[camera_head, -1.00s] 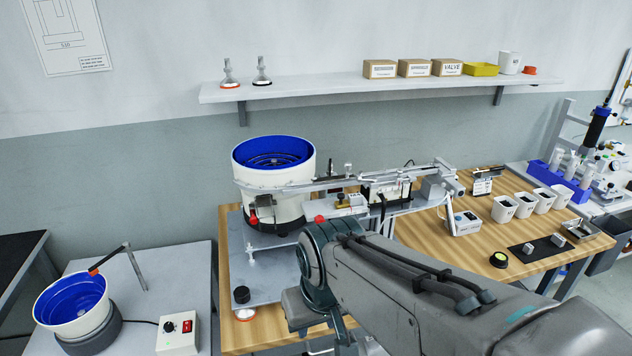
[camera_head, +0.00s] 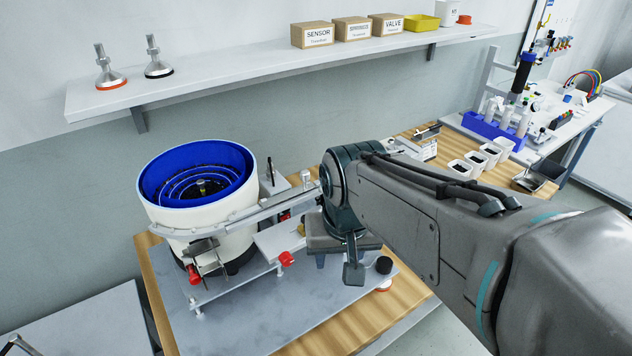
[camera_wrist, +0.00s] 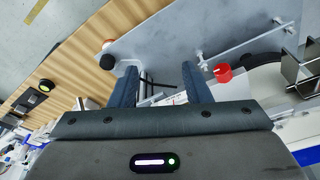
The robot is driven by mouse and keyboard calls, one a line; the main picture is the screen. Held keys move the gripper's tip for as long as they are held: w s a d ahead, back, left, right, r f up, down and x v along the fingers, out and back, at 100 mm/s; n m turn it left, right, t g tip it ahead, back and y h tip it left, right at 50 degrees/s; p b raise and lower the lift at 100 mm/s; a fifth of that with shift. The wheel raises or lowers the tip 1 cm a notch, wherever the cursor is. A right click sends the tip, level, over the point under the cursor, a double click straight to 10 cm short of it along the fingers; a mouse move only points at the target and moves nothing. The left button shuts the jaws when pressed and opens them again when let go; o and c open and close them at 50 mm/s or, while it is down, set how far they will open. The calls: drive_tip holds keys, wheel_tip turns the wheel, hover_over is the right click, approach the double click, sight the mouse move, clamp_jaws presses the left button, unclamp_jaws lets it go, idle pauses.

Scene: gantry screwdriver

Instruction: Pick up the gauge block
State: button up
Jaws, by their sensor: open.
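The gauge block cannot be made out for certain. In the wrist view a dark mat (camera_wrist: 25,103) lies far left on the wood top, with a small greyish block (camera_wrist: 34,98) on it; it is too small to identify surely. In the head view my arm hides that part of the bench. My gripper (camera_wrist: 160,78) is open, with nothing between its two fingers. It is above the grey plate (camera_wrist: 225,25) near the bowl feeder, well away from the mat.
The bowl feeder (camera_head: 205,190) with its blue bowl and rail stands left of my arm. A black knob (camera_wrist: 107,61) and a red knob (camera_wrist: 222,73) are close to my fingers. White cups (camera_head: 478,158) stand on the bench to the right. A wall shelf (camera_head: 260,75) runs above.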

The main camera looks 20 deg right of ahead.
drive_tip(key=w+r+m+g+h, duration=0.1)
drive_tip(key=w+r+m+g, duration=0.1)
drive_tip(key=w+r+m, duration=1.05)
drive_tip(key=f, duration=0.7)
drive_tip(key=shift+s+d+f, duration=0.1)
drive_tip(key=shift+s, duration=0.2)
drive_tip(key=shift+s+d+f, duration=0.1)
drive_tip(key=shift+f, duration=1.25)
drive_tip(key=shift+d+f, duration=0.1)
drive_tip(key=shift+f, duration=1.25)
clamp_jaws()
